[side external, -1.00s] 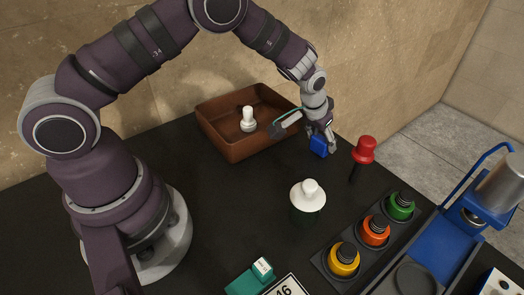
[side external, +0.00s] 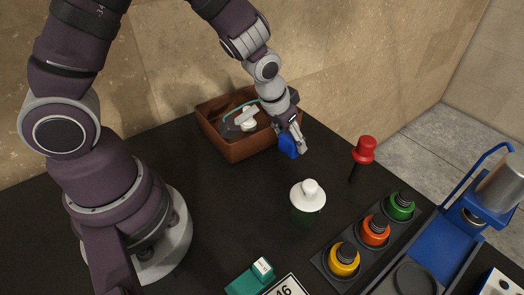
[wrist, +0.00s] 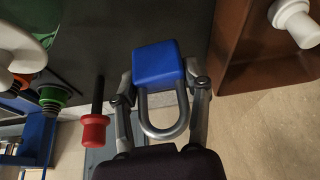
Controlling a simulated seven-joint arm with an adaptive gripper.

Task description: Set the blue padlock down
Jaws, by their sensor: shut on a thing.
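The blue padlock (side external: 288,146) is in my gripper (side external: 297,148), near the right front corner of the brown tray in the side external view. In the wrist view the padlock's blue body (wrist: 157,64) and its grey U-shaped shackle (wrist: 165,128) show between the two fingers of my gripper (wrist: 161,88). My gripper is shut on the padlock. The black table top (side external: 243,183) lies beneath. Whether the padlock touches the table cannot be told from these views.
The brown tray (side external: 243,155) holds a white knobbed piece, which shows in the wrist view (wrist: 294,20). A red-knobbed tool (side external: 364,150) stands to the right. A white-lidded jar (side external: 308,195) stands in front. Green, orange and yellow knobs (side external: 375,231) and a blue press (side external: 440,242) are further right.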

